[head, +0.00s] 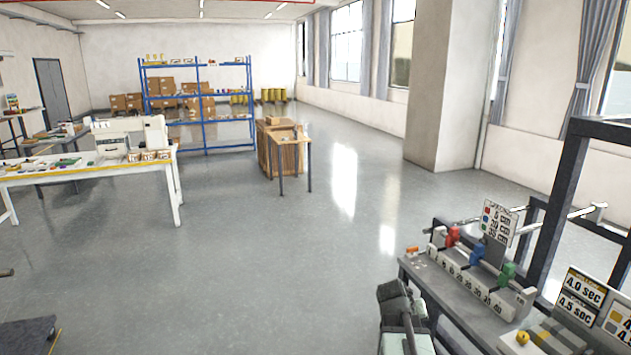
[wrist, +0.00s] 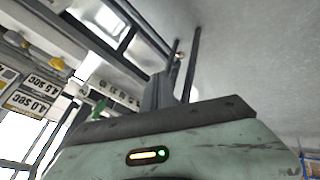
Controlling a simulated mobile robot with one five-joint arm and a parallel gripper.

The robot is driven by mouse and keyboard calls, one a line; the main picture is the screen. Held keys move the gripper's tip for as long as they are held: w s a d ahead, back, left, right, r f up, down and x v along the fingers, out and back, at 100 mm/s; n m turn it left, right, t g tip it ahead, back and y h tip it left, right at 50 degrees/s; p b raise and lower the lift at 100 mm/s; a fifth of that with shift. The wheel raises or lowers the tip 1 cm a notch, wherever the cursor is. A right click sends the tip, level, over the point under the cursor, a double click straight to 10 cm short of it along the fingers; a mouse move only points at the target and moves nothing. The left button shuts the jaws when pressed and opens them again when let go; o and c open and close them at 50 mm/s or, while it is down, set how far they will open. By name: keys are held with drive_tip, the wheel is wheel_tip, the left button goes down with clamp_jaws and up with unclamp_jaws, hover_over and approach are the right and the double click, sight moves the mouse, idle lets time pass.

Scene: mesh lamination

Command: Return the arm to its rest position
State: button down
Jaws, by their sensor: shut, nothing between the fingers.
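My arm (head: 402,318) shows at the bottom of the head view, right of centre. It has a dark grey upper part and a pale green body, and stands beside the left end of the workbench. In the wrist view, the pale green housing with a small lit indicator fills the lower part. My gripper (wrist: 164,90) shows there as dark grey fingers above the housing's dark edge. They are shut, with nothing held between them. In the head view I cannot make out the fingertips.
The workbench (head: 452,304) at lower right carries a numbered scale, red, blue and green blocks and sign boards (head: 580,297). A dark frame (head: 566,190) rises over it. A white table (head: 95,182) stands left, a small table (head: 290,152) farther back. The middle floor is clear.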

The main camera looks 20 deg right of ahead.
drive_tip(key=w+a+f+n+y, duration=0.2)
drive_tip(key=w+a, duration=0.1)
drive_tip(key=a, duration=1.3)
drive_tip(key=s+a+f+n+g+y, duration=0.1)
drive_tip(key=s+a, duration=0.3)
drive_tip(key=a, duration=0.4)
drive_tip(key=s+a+f+n+g+y, duration=0.1)
drive_tip(key=s+a+g+y, duration=0.1)
drive_tip(key=a, duration=0.6)
drive_tip(key=shift+s+a+f+n+y, duration=0.35)
drive_tip(key=shift+s+y, duration=0.35)
drive_tip(key=shift+s, duration=0.25)
